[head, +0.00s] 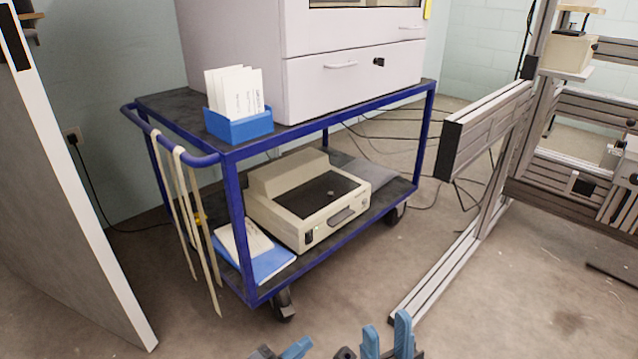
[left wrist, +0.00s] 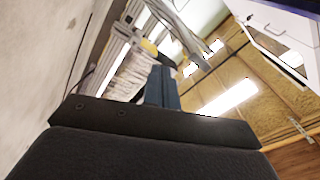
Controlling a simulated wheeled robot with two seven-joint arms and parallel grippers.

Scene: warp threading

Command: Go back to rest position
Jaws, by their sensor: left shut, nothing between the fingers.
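My left gripper (head: 297,347) shows at the bottom edge of the head view, with only its blue fingertips and a dark part in the picture. In the left wrist view, its blue fingers (left wrist: 162,88) stand together, shut with nothing between them. My right gripper (head: 387,338) is at the bottom edge, to the right of the left one. Its two blue fingers stand apart with an empty gap between them. The arms behind both grippers are out of the head view.
A blue cart (head: 232,200) stands ahead, carrying a pale cabinet (head: 345,72), a blue card box (head: 240,125) and a beige device (head: 290,180). Pale straps (head: 198,220) hang from its handle. A metal frame (head: 480,130) stands right, a white panel (head: 70,200) left. Floor (head: 345,285) is clear between.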

